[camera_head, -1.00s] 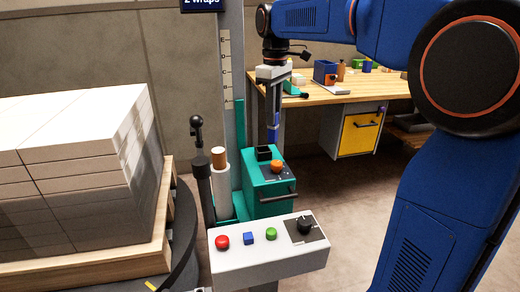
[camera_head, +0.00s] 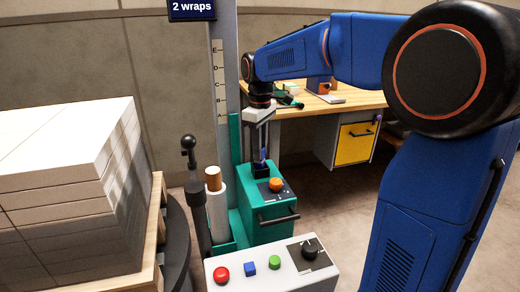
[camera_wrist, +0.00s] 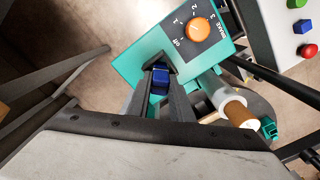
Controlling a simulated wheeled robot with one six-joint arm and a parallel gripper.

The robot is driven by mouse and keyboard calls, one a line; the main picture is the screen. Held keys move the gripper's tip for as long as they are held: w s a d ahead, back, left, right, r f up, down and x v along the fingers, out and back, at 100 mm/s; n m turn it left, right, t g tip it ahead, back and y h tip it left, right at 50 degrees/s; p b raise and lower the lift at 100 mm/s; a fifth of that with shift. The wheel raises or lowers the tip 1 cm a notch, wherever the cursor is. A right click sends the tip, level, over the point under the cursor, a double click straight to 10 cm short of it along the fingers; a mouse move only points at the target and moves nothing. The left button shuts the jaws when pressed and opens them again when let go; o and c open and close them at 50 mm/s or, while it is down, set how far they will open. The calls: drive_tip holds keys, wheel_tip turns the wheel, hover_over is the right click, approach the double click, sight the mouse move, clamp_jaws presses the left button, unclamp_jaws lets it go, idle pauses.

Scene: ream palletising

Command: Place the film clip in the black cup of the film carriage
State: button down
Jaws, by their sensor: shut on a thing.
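The blue film clip (camera_head: 263,155) is held between the black fingers of my gripper (camera_head: 260,160); it also shows in the wrist view (camera_wrist: 160,82). My gripper is shut on the clip and points down over the teal film carriage (camera_head: 256,212), which is also in the wrist view (camera_wrist: 130,64). The clip and fingertips are at the place of the carriage's black cup, behind the orange knob (camera_head: 275,184). The fingers hide most of the cup, so I cannot tell whether the clip is inside it or just above.
A white film roll (camera_head: 216,205) on a brown core stands left of the carriage by the grey mast (camera_head: 228,60). A control panel (camera_head: 270,265) with buttons is in front. The stacked reams (camera_head: 60,180) are at left, a wooden workbench (camera_head: 365,99) behind.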

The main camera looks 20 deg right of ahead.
drive_tip(key=c, duration=1.6)
unclamp_jaws()
drive_tip(key=shift+f, duration=0.1)
wheel_tip(320, 180, up, 12)
drive_tip(key=shift+r, duration=0.15)
